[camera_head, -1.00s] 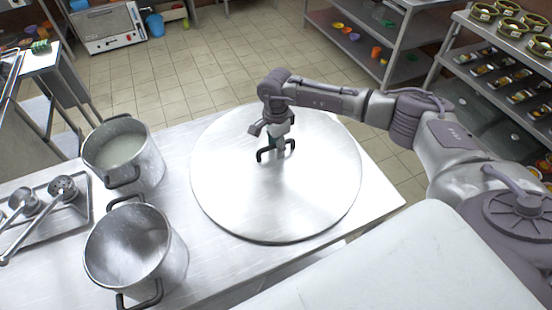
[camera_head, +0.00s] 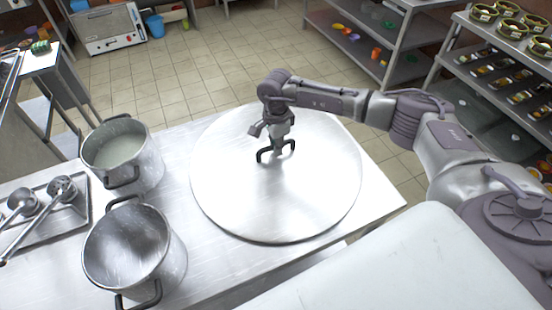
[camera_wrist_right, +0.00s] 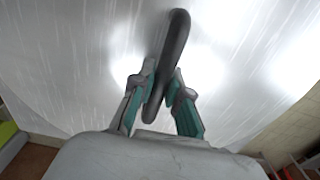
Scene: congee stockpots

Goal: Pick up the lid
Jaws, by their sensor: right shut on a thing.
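The lid (camera_head: 275,205) is a large round silver metal disc at the middle of the steel table in the head view. Its dark handle (camera_head: 262,156) stands up from its centre. My right gripper (camera_head: 278,149) comes down from above and is shut on the handle. In the right wrist view the two teal-padded fingers (camera_wrist_right: 160,98) sit on either side of the dark handle bar (camera_wrist_right: 172,45), with the shiny lid surface (camera_wrist_right: 70,70) behind. I cannot tell whether the lid rests on the table or is slightly above it. My left gripper is not in view.
A pot (camera_head: 150,165) with pale contents and an empty-looking pot (camera_head: 165,270) stand left of the lid on the table (camera_head: 195,285). A tray (camera_head: 60,235) with ladles lies at the far left. Shelves (camera_head: 440,85) stand at the right behind my arm.

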